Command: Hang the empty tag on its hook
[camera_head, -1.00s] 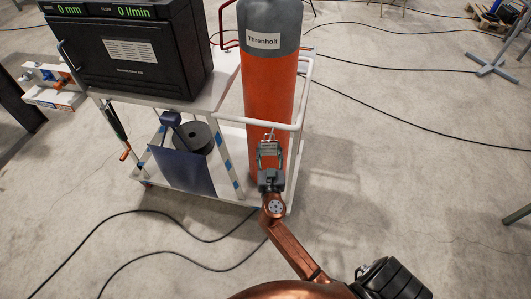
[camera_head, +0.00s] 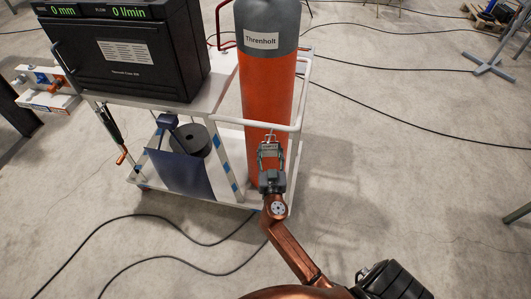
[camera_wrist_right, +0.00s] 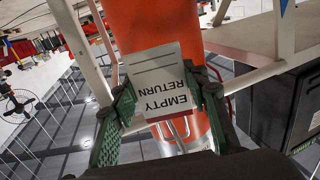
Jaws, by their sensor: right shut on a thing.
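My right gripper (camera_head: 270,146) is in front of the lower part of the orange gas cylinder (camera_head: 266,95), just below the cart's white rail (camera_head: 255,124). In the wrist view the right gripper (camera_wrist_right: 157,98) is shut on a white tag (camera_wrist_right: 158,82) reading "EMPTY RETURN", its print upside down in that picture. A thin metal wire loop (camera_wrist_right: 180,130) shows beside the tag, against the orange cylinder. I cannot tell whether it belongs to the tag or is the hook, or whether they touch. My left gripper is not in view.
The white cart carries a black case (camera_head: 125,50) with green displays. A dark weight (camera_head: 190,140) and a blue panel (camera_head: 180,172) sit on its lower level. Black cables (camera_head: 150,216) cross the floor. Floor to the right of the cart is mostly clear.

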